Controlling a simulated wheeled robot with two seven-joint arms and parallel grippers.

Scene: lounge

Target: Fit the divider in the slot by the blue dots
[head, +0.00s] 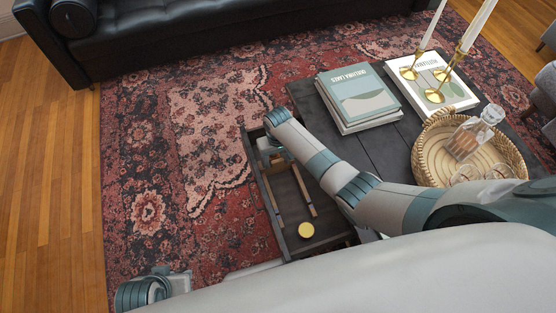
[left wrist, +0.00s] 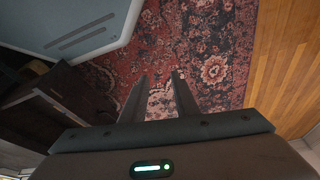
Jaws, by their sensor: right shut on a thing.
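The open drawer (head: 257,190) is dark and sticks out from the coffee table. Two thin wooden strips show inside it, a left one (head: 275,203) and a right one (head: 304,191), both running lengthwise. My right gripper (head: 272,156) is over the drawer's far end, shut on what looks like the divider; its own wrist partly hides the grip. I cannot tell for sure which strip is held. The blue dots and the slot cannot be made out. My left gripper (left wrist: 160,92) is open and empty over the rug, its two fingers apart.
On the coffee table (head: 384,142) are stacked books (head: 358,97), a white book with candlesticks, and a wicker tray (head: 428,155) with a decanter and glasses. The rug (head: 150,160) left of the drawer is clear.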

